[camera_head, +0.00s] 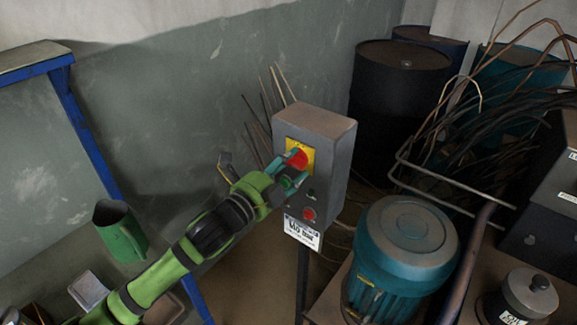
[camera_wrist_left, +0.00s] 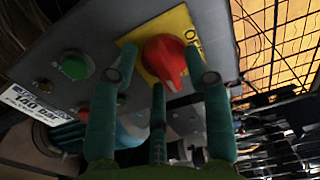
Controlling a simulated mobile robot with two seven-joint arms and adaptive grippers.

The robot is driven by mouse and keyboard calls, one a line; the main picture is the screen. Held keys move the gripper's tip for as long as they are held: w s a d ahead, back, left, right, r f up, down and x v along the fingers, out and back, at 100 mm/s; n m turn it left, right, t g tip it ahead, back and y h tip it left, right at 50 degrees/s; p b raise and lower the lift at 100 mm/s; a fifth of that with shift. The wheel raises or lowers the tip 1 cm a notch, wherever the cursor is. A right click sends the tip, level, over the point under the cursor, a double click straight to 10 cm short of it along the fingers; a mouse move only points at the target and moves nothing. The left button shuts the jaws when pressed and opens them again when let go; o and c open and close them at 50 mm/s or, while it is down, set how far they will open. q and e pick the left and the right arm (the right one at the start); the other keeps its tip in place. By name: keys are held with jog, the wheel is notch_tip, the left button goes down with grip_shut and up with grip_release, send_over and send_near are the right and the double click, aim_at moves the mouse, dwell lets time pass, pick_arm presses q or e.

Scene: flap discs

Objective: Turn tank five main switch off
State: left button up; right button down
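A grey control box (camera_head: 330,155) on a post carries a yellow plate (camera_head: 293,146) with a red rotary switch (camera_head: 299,158). In the left wrist view the red switch (camera_wrist_left: 165,61) sits on its yellow plate (camera_wrist_left: 181,24), its grip slanted. My left gripper (camera_head: 290,168) is at the box's front, partly covering the switch. In the left wrist view its teal fingers (camera_wrist_left: 160,70) are spread, one on each side of the switch and one below. Gaps show beside the knob; I cannot tell whether any finger touches it. My right gripper is out of view.
Below the switch are a green button (camera_wrist_left: 75,66), a red button (camera_head: 309,214) and a white label (camera_head: 302,232). A teal motor (camera_head: 405,245) stands right of the box. Dark barrels (camera_head: 397,95) stand behind. A green jug (camera_head: 120,232) is at left.

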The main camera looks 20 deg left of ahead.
pick_arm(q)
grip_shut()
jog(key=n+p, duration=0.3)
jog(key=n, duration=0.1)
jog(key=shift+d+r, duration=0.1)
jog(key=shift+r, duration=0.05)
jog(key=n+p, duration=0.3)
jog(key=n, duration=0.2)
jog(key=shift+d+r+n+p, duration=0.1)
jog(key=shift+n+p, duration=0.3)
jog(key=n+p, duration=0.2)
jog(key=n, duration=0.2)
jog(key=shift+p, duration=0.3)
jog(key=shift+s+n+p, duration=0.1)
jog(key=shift+n+p, duration=0.8)
jog(key=shift+n, duration=1.1)
